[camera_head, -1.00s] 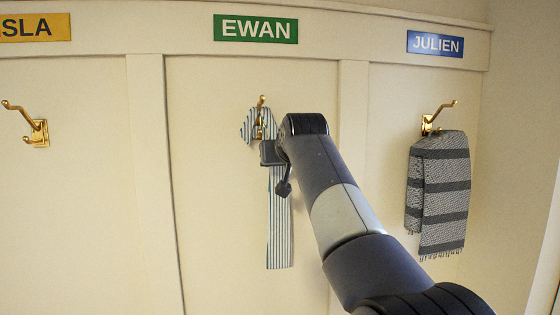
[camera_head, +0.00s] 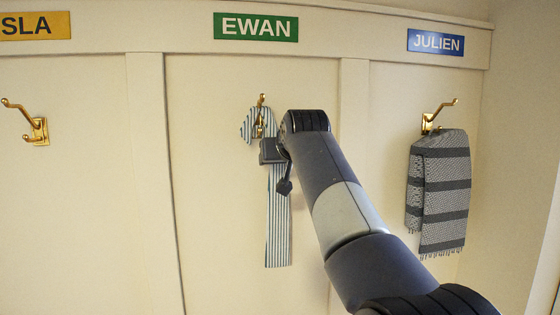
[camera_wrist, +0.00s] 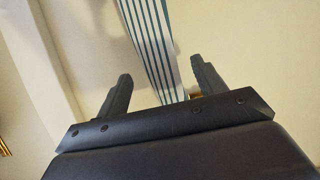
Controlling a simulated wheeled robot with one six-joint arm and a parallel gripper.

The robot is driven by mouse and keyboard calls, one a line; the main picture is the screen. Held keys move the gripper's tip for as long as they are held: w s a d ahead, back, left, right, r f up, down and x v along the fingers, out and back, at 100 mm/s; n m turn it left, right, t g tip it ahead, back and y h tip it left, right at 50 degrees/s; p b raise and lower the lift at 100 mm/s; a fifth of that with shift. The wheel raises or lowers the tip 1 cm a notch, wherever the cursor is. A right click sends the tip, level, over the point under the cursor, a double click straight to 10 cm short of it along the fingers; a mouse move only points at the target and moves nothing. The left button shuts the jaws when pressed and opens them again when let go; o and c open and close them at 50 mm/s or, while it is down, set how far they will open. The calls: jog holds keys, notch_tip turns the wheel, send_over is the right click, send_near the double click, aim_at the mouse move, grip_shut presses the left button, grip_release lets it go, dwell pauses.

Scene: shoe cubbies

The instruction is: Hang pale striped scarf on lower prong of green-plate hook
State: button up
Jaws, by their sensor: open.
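The pale striped scarf (camera_head: 279,225) hangs at the brass hook (camera_head: 261,105) under the green EWAN plate (camera_head: 255,28). A looped part of it is at the hook and a long tail hangs straight down the panel. My gripper (camera_head: 268,137) is in front of the scarf near the hook and hides part of both, so I cannot tell exactly how the loop sits on the lower prong. In the wrist view my gripper (camera_wrist: 160,85) is open, with the striped scarf (camera_wrist: 150,35) passing between and beyond its spread fingers.
A grey banded scarf (camera_head: 440,190) hangs on the hook (camera_head: 432,119) under the blue JULIEN plate (camera_head: 435,43). An empty brass hook (camera_head: 38,130) is at the left, in the bay of the yellow plate (camera_head: 35,26). Upright dividers (camera_head: 148,190) separate the bays.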

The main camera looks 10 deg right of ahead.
jog(key=b+v, duration=0.2)
jog(key=v, duration=0.8)
jog(key=shift+s, duration=0.1)
jog(key=p+x, duration=0.2)
jog(key=x, duration=0.6)
jog(key=shift+w, duration=0.3)
jog(key=shift+r, duration=0.15)
